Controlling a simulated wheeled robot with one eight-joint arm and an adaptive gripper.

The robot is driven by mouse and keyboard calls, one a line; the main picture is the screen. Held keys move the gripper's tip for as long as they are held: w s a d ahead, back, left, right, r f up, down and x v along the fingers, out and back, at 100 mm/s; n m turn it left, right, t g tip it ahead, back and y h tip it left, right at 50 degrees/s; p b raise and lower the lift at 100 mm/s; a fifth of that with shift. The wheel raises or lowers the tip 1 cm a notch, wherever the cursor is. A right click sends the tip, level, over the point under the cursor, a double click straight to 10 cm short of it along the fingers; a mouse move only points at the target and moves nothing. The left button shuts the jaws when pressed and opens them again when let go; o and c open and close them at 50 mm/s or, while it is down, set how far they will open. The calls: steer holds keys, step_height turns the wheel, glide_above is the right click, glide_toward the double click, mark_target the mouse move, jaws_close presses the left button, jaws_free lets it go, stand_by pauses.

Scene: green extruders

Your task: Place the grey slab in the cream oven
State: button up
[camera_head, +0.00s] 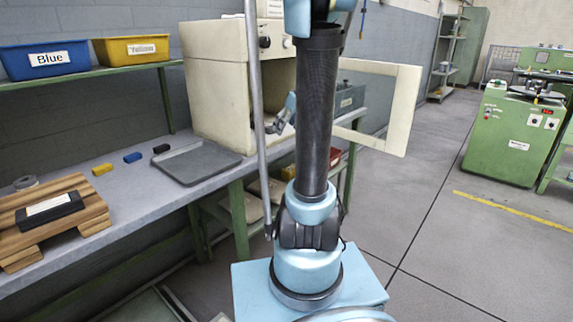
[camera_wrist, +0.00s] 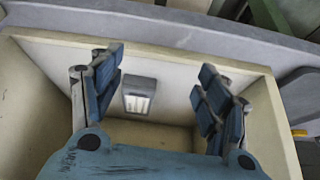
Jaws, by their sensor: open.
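The cream oven (camera_head: 222,75) stands on the bench, with its door (camera_head: 403,110) swung open to the right. My gripper (camera_head: 284,116) is at the oven's front opening, partly hidden by my arm. In the wrist view my gripper (camera_wrist: 162,80) is open, its blue fingers spread wide inside the cream walls of the oven (camera_wrist: 60,62). A small grey slab (camera_wrist: 140,95) with a pale label shows inside the oven, between and beyond the fingers, apart from both.
A grey tray (camera_head: 197,164) lies on the bench left of the oven. A wooden stand (camera_head: 92,206) holds a black labelled block (camera_head: 48,212). Blue (camera_head: 45,60) and yellow (camera_head: 136,50) bins sit on the shelf above. The floor to the right is open.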

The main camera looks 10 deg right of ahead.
steer(key=s+a+f+m+h, duration=0.1)
steer(key=s+f, duration=0.3)
steer(key=s, duration=0.6)
steer(key=s+a+f+m+g+h, duration=0.1)
steer(key=s+a+f+m, duration=0.2)
steer(key=s, duration=0.7)
steer(key=s+a+f+m+g+h, duration=0.1)
steer(key=s+f, duration=0.4)
steer(key=s, duration=0.5)
steer(key=shift+s+a+f+m, duration=0.15)
steer(key=shift+s+a+m, duration=0.1)
steer(key=shift+a+m, duration=0.45)
